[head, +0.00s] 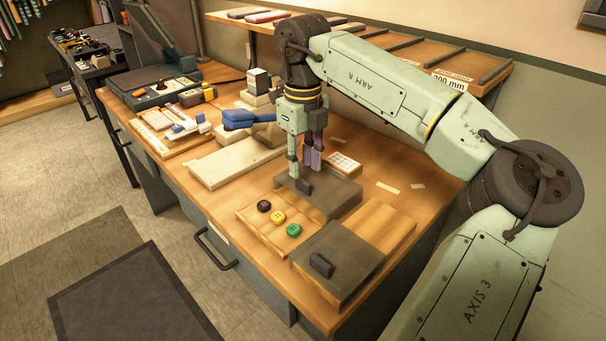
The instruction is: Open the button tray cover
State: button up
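A shallow wooden button tray (262,238) sits near the table's front edge. A black button (264,206), a yellow button (278,217) and a green button (293,230) lie in it, uncovered. A dark grey cover (340,199) with a dark knob (304,188) lies just behind the tray. My gripper (302,172) points down at this knob, its fingers visibly apart. I cannot tell whether the fingertips touch the knob.
A second grey cover (345,250) with its own knob (320,264) lies right of the tray, beside a bare wooden part (382,225). A pale board (222,166), blue clamp-like parts (248,118) and a white dotted card (343,162) are nearby. A wooden shelf (420,52) runs behind.

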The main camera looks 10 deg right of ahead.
notch_tip(320, 180, up, 8)
jog(key=shift+f, duration=0.25)
jog(key=shift+s+f, duration=0.1)
